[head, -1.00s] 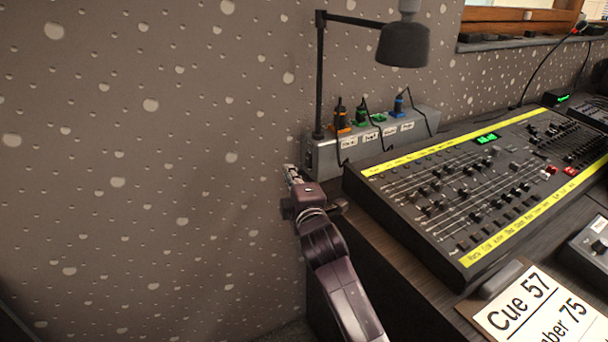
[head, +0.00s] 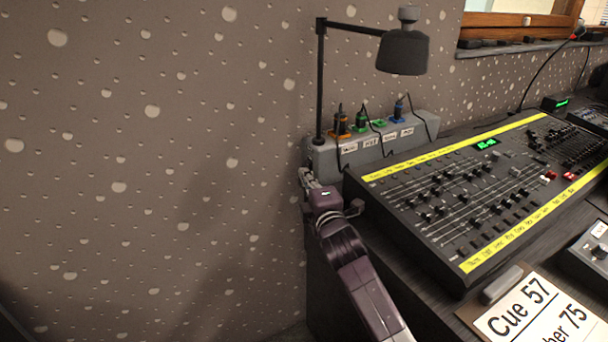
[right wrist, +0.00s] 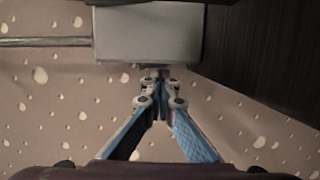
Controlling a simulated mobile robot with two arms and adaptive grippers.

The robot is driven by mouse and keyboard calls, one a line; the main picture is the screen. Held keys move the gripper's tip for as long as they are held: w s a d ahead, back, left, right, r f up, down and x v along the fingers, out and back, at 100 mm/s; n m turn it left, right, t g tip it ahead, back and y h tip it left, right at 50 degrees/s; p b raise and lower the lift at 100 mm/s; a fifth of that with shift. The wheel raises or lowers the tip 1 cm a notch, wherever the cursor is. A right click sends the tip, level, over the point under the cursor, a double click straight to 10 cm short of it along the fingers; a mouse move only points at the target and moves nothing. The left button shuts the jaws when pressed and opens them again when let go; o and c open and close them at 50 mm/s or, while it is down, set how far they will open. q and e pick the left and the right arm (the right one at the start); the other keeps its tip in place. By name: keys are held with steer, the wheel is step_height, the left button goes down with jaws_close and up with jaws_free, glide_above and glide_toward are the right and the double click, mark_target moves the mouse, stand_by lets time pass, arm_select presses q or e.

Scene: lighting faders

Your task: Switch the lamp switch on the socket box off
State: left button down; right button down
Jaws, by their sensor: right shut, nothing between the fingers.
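The grey socket box (head: 360,148) stands at the back left of the desk, with several coloured plugs and white labels along it. A black lamp (head: 403,52) on a thin post rises at its left end. My right gripper (head: 304,174) is at the box's left end, its fingers shut and empty. In the right wrist view the closed fingertips (right wrist: 159,78) are at the lower edge of the box's end face (right wrist: 148,35); whether they touch it, I cannot tell. The lamp switch itself is not distinguishable; the fingers may hide it. My left gripper is out of view.
A mixing desk (head: 470,190) with yellow strips lies right of the box. A cue card (head: 525,305) lies at the front. The speckled wall (head: 150,180) is close on the left. Free space lies left of the desk.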

steer(key=shift+d, duration=0.25)
steer(key=v, duration=1.2)
steer(key=shift+a, duration=0.2)
steer(key=shift+r, duration=0.2)
